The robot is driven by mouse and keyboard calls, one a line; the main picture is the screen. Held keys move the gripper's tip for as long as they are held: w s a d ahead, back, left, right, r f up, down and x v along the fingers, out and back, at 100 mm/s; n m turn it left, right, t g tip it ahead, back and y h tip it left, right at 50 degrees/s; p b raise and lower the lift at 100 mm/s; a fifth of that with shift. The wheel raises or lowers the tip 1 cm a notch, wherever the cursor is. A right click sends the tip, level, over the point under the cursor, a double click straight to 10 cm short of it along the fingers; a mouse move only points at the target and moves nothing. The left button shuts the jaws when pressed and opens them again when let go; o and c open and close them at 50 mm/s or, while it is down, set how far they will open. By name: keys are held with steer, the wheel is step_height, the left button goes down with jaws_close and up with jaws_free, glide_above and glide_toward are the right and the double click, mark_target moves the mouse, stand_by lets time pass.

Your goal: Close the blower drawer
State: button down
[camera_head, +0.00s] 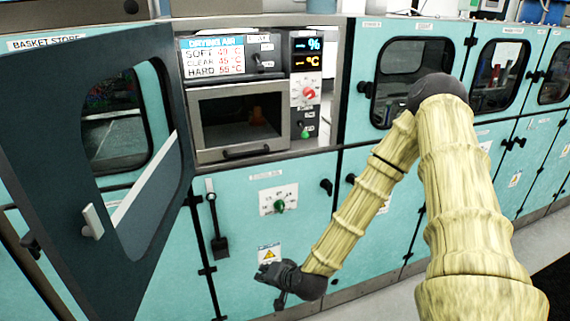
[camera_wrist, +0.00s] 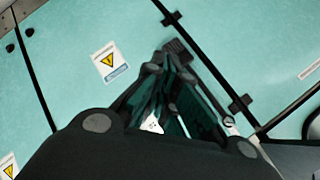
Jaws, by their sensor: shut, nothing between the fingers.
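A steel-framed drawer front with a dark window (camera_head: 240,115) and a dark bar handle (camera_head: 246,152) sits in the bay under the drying air panel (camera_head: 228,58). No label reading "blower" is legible, so I cannot tell if it is the blower drawer. How far it sticks out is also unclear. My gripper (camera_head: 277,286) is low in front of the teal lower cabinet, well below the drawer and near a yellow warning label (camera_head: 269,254). In the wrist view my gripper (camera_wrist: 174,58) is shut and empty, its fingers converging over the teal panel.
A large dark-edged door (camera_head: 60,160) stands open at the left, beside the drawer bay, with a pale handle (camera_head: 92,221). A green knob (camera_head: 279,205) and a black lever (camera_head: 217,228) protrude from the lower cabinet. Closed windowed cabinets (camera_head: 499,75) continue right.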

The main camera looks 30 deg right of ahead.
steer(key=w+d+r+m+t+h+p, duration=0.1)
steer(key=w+d+r+m+t, duration=0.2)
steer(key=r, duration=0.4)
steer(key=w+d+r+m+t+h+p, duration=0.1)
steer(key=w+d+r+m, duration=0.1)
steer(key=w+d+r, duration=0.3)
steer(key=m+t+h+p, duration=0.1)
steer(key=m+t+h, duration=0.2)
steer(key=m+h, duration=0.15)
glide_toward(282, 147)
steer(key=shift+m+y, duration=0.35)
steer(key=shift+m, duration=0.2)
steer(key=shift+d+p+x, duration=0.15)
steer(key=shift+p+x, duration=1)
steer(key=shift+x, duration=0.65)
steer(key=shift+d+p+x, duration=0.1)
steer(key=shift+p+x, duration=1.05)
steer(key=shift+x, duration=0.65)
steer(key=shift+f, duration=0.1)
steer(key=shift+b+x, duration=0.9)
steer(key=shift+b, duration=0.3)
steer(key=shift+w+d, duration=0.1)
steer(key=shift+w, duration=0.2)
